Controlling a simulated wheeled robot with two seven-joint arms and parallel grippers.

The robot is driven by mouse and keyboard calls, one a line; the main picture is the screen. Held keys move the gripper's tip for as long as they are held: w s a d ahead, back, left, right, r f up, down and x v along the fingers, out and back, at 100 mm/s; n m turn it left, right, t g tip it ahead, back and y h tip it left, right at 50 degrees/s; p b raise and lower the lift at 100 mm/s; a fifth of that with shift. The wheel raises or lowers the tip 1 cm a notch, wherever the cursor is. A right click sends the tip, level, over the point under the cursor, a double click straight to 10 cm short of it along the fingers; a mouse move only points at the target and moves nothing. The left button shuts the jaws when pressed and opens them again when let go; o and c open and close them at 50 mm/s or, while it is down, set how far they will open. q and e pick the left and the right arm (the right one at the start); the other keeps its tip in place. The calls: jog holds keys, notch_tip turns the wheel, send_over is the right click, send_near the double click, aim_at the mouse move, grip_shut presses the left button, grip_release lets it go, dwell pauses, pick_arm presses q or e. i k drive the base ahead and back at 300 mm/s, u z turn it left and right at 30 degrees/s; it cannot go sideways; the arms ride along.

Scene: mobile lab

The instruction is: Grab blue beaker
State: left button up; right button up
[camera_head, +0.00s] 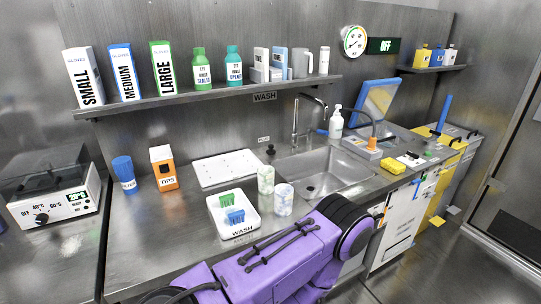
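A blue cylindrical vessel (124,172) with a wider top and a pale label stands upright on the left part of the steel counter. I cannot tell if it is the blue beaker. Two pale, mottled, beaker-like cups stand near the sink's left front corner, one behind (265,179) and one in front (284,200). A purple arm of mine crosses the lower middle, hiding part of the counter's front edge. Neither gripper shows.
A white WASH tray (246,228) holds green and blue racks. An orange TIPS box (163,167) stands beside the blue vessel. The sink (320,172) is right of the white drainboard (224,168). A shelf (190,97) with boxes and bottles overhangs the counter's back.

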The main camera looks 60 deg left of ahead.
aim_at(283, 193)
jog(key=u, duration=0.8)
jog(key=i, duration=0.75)
jog(key=u, duration=0.8)
